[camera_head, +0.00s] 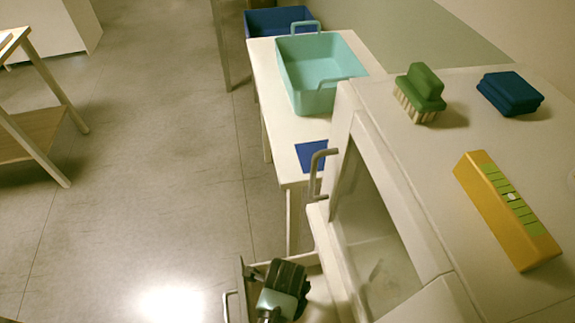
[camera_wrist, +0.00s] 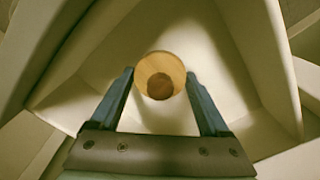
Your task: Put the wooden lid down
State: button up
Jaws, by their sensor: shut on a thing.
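The wooden lid (camera_wrist: 160,65) shows in the wrist view as a round tan disc with a darker brown round part on it. It lies between the two fingertips of my gripper (camera_wrist: 160,76), which is shut on it. In the head view my gripper (camera_head: 281,290) is at the bottom, over or inside an open pale drawer (camera_head: 320,290). The lid is hidden in that view. The wrist view shows pale drawer walls (camera_wrist: 235,50) around the lid. I cannot tell whether the lid touches the drawer floor.
A white cabinet (camera_head: 425,230) with a glass door stands right of my gripper. A green brush (camera_head: 421,92), folded blue cloth (camera_head: 510,93) and yellow box (camera_head: 505,210) lie on top. A white table (camera_head: 290,150) behind bears a teal bin (camera_head: 322,72).

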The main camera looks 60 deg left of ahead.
jog(key=shift+f, duration=0.2)
jog(key=shift+f, duration=0.15)
jog(key=o, duration=1.2)
jog(key=shift+c, duration=0.2)
notch_tip(320, 180, up, 12)
jog(key=p, duration=0.2)
jog(key=shift+r, duration=0.25)
